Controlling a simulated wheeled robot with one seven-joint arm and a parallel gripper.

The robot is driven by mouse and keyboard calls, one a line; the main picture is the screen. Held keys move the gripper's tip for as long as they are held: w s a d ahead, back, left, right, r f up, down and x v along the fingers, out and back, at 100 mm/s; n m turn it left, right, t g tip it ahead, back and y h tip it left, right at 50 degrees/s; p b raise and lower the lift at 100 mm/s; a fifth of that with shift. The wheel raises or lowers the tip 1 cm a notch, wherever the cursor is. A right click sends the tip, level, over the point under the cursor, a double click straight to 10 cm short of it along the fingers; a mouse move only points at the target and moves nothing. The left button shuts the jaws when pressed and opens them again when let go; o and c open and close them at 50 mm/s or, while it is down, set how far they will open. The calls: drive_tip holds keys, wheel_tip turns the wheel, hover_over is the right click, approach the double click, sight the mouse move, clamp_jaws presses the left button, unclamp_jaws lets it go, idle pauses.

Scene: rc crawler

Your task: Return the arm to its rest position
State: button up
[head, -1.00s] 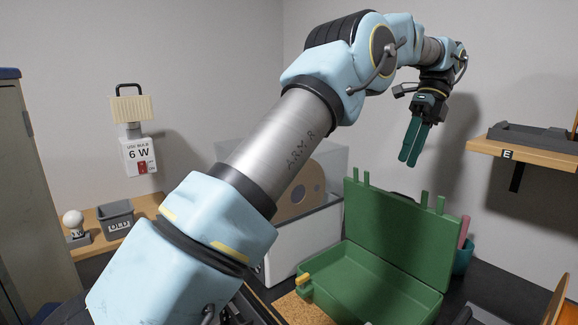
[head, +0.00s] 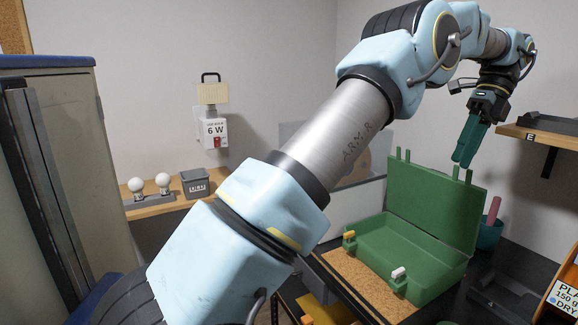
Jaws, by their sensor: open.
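My arm, light blue and silver, reaches from the bottom middle up to the top right in the head view. My gripper (head: 466,150) hangs from its end, with dark teal fingers pointing down. The fingers overlap from this side, so the gap between them barely shows. The gripper is open, with nothing seen in it. It appears in front of the wall, above the raised lid of an open green case (head: 432,196), and apart from it.
The case's tray (head: 410,250) looks empty on a dark bench with a cork mat (head: 365,281). A wooden shelf (head: 545,136) is at right. At left are a tall cabinet (head: 60,150), two bulbs (head: 163,181), a grey bin (head: 195,184) and a wall lamp (head: 212,95).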

drive_tip(key=w+a+f+n+h+b, duration=0.1)
drive_tip(key=w+a+f+n, duration=0.25)
drive_tip(key=a, duration=0.35)
drive_tip(key=w+a+f+n+t+h+b, duration=0.1)
drive_tip(key=w+a+f+n, duration=0.1)
drive_tip(key=a+f+n, duration=0.3)
drive_tip(key=w+a+f+n+h+b, duration=0.1)
drive_tip(key=w+a+f+n, duration=0.1)
drive_tip(key=a+n, duration=0.45)
drive_tip(key=s+a+f+n+t, duration=0.1)
drive_tip(key=s+a+f+n, duration=0.2)
drive_tip(key=a, duration=0.5)
drive_tip(key=s+a+f+n+t+h+b, duration=0.1)
drive_tip(key=s+a+f+n, duration=0.3)
drive_tip(key=a, duration=0.4)
drive_tip(key=s+a+f+n+t+h+b, duration=0.1)
drive_tip(key=s+a+f+n, duration=0.3)
drive_tip(key=a+n, duration=0.3)
drive_tip(key=shift+s+a+f, duration=0.25)
drive_tip(key=shift+a+f, duration=0.25)
